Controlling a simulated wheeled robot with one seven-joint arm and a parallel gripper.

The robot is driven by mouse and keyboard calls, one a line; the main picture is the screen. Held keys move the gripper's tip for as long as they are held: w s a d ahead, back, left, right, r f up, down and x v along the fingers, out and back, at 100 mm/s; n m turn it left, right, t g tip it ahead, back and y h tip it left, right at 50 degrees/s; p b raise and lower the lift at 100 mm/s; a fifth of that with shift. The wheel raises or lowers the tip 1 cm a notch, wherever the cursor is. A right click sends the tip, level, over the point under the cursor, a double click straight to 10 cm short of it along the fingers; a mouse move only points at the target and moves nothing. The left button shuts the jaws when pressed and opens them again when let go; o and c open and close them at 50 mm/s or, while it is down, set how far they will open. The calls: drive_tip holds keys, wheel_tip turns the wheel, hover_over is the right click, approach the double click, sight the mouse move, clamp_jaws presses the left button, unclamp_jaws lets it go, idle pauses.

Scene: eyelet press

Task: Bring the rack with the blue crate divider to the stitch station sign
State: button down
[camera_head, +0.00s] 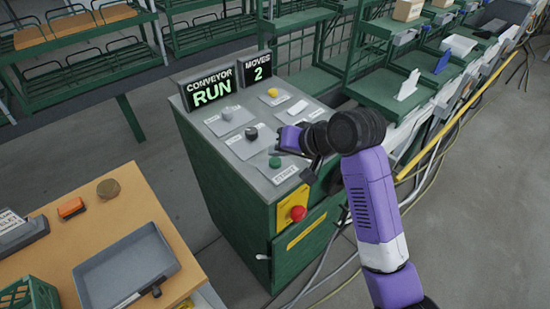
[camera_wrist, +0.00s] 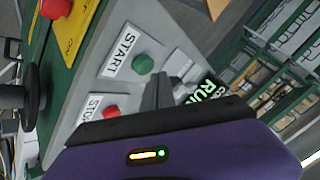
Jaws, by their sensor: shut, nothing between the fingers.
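A rack with an upright blue crate divider (camera_head: 442,62) stands in the green conveyor line at the upper right in the head view. My gripper (camera_head: 311,172) is over the sloped top of a green control cabinet (camera_head: 230,200), close to the green START button (camera_head: 275,162). In the wrist view my gripper (camera_wrist: 160,88) is shut and empty, with its fingers beside the green START button (camera_wrist: 143,65). Whether they touch the panel I cannot tell. The red stop button (camera_wrist: 111,112) is near them. I see no stitch station sign.
The displays (camera_head: 225,82) read CONVEYOR RUN and MOVES 2. A red emergency knob (camera_head: 298,213) is on the cabinet front. A wooden table (camera_head: 135,195) with a grey tray (camera_head: 125,268) stands at left. Cables and a yellow rail (camera_head: 440,130) lie at right.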

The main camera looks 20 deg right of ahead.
sight(278, 163)
wheel_tip(278, 163, up, 5)
drive_tip(key=p, duration=0.5)
drive_tip(key=shift+r+p, duration=0.1)
drive_tip(key=shift+p, duration=0.2)
drive_tip(key=s+d+r+p, duration=0.1)
drive_tip(key=s+d+p, duration=0.1)
drive_tip(key=s, duration=0.7)
drive_tip(key=s+d+p, duration=0.2)
drive_tip(key=s+d, duration=0.2)
drive_tip(key=s, duration=0.6)
drive_tip(key=shift+r, duration=0.4)
drive_tip(key=shift+d, duration=0.1)
